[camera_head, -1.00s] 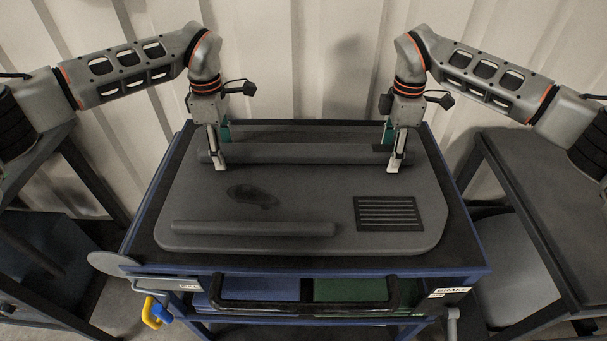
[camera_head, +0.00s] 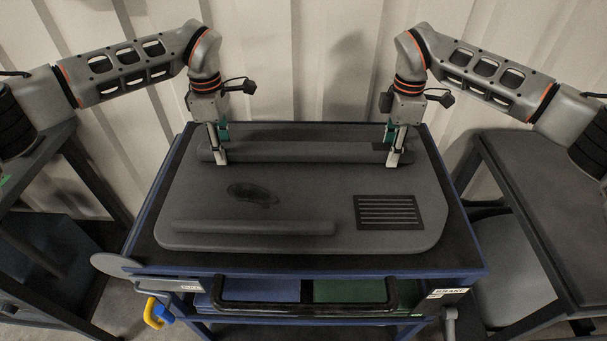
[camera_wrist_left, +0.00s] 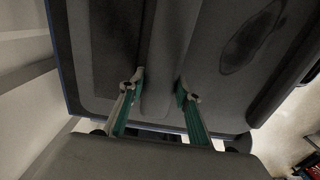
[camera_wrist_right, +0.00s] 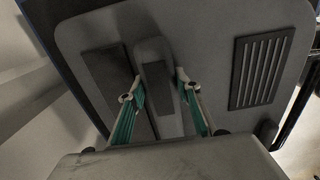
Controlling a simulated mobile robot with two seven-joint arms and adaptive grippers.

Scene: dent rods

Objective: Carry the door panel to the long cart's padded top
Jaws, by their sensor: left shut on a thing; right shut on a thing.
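The grey door panel (camera_head: 310,205) lies flat on the dark top of the long blue-framed cart (camera_head: 470,262). It has a long raised bar (camera_head: 300,152) at the back, a shorter bar (camera_head: 255,227) at the front, a dark oval patch (camera_head: 253,195) and a slotted grille (camera_head: 388,212). My left gripper (camera_head: 220,150) is shut on the bar's left end; its fingers straddle the bar in the left wrist view (camera_wrist_left: 158,88). My right gripper (camera_head: 394,150) is shut on the bar's right end, also seen in the right wrist view (camera_wrist_right: 157,88). Any gap beneath the panel is hard to tell.
A dark table (camera_head: 550,185) stands close at the right, and a dark frame (camera_head: 75,180) at the left. A corrugated wall (camera_head: 310,60) is behind.

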